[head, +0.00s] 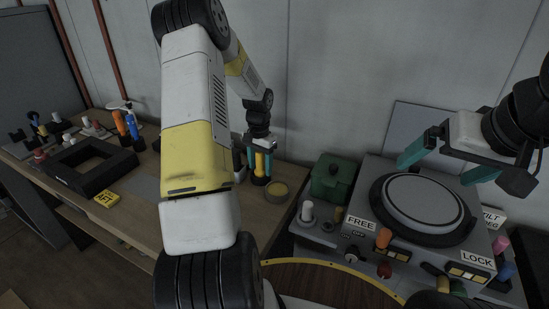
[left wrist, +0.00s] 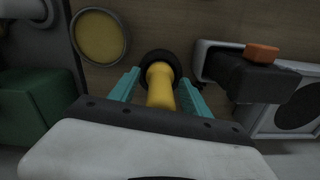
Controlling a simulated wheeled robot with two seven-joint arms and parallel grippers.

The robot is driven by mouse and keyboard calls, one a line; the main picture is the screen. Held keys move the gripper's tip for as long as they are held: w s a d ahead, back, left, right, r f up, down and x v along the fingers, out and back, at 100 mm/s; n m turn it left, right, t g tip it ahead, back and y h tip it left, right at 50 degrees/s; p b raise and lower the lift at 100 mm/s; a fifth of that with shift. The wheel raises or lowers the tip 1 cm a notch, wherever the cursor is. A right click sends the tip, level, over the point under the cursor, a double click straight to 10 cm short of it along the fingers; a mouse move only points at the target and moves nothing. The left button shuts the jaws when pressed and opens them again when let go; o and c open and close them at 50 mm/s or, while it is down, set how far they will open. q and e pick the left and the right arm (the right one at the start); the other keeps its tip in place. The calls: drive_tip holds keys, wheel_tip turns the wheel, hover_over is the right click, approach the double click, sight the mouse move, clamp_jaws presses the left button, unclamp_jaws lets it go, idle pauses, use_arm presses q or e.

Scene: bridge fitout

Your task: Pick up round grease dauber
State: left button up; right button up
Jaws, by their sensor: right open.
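The grease dauber has a yellow handle (head: 259,163) and a round black end; it stands upright on the wooden bench. In the left wrist view the yellow handle (left wrist: 160,88) rises from a dark round base (left wrist: 158,60). My left gripper (head: 259,164) points down, its teal fingers on either side of the handle. In the left wrist view my left gripper (left wrist: 160,88) looks open, with small gaps beside the handle. My right gripper (head: 447,162) is open and empty above the round grey plate of the console.
A round yellow-filled tin (head: 277,190) stands close to the dauber. A green box (head: 333,177) and the grey console (head: 370,222) are to the right. A black square frame (head: 90,168), yellow AFT block (head: 106,199) and orange- and blue-handled tools (head: 130,127) are left.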

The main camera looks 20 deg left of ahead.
sight(261, 170)
use_arm(q)
clamp_jaws()
drive_tip(key=shift+r, duration=0.45)
drive_tip(key=r, duration=0.3)
drive_tip(key=shift+s+d, duration=0.2)
drive_tip(key=shift+s, duration=0.15)
drive_tip(key=s+d, duration=0.3)
drive_tip(key=s, duration=0.4)
drive_tip(key=s+d+r, duration=0.1)
drive_tip(key=s+d, duration=0.2)
drive_tip(key=s, duration=0.4)
